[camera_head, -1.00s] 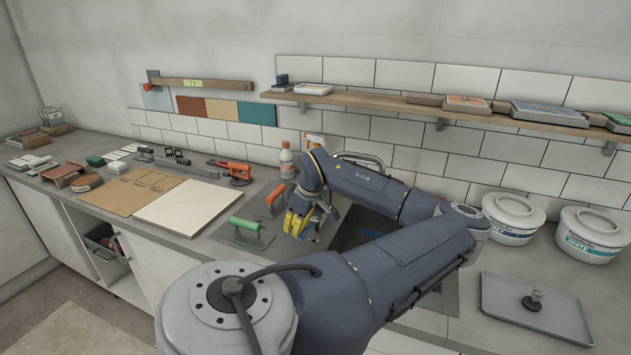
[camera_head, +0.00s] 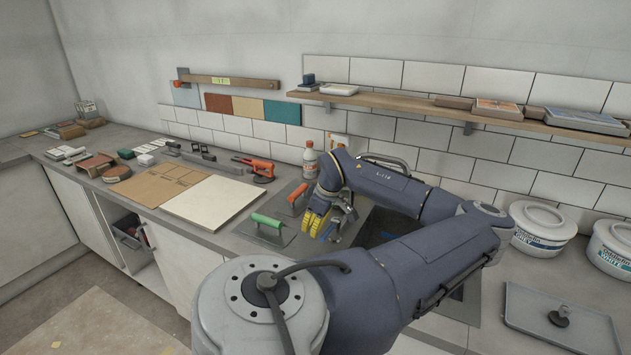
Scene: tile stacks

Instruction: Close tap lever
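The chrome tap (camera_head: 388,161) arches at the back of the sink, behind my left arm. Its lever cannot be made out, and the tap's lower part is hidden by the arm. The dark sink (camera_head: 372,232) shows only in part. My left gripper (camera_head: 318,224), with yellow fingers, points down at the sink's left edge, beside the green-handled trowel and apart from the tap's visible spout. Its finger gap is too small to read. My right gripper is out of view.
Trowels with green (camera_head: 267,222) and orange (camera_head: 298,194) handles lie left of the gripper. A white bottle (camera_head: 311,158) stands behind them. A shelf (camera_head: 400,104) runs above. Two white tubs (camera_head: 541,229) and a grey tray (camera_head: 585,330) are at right.

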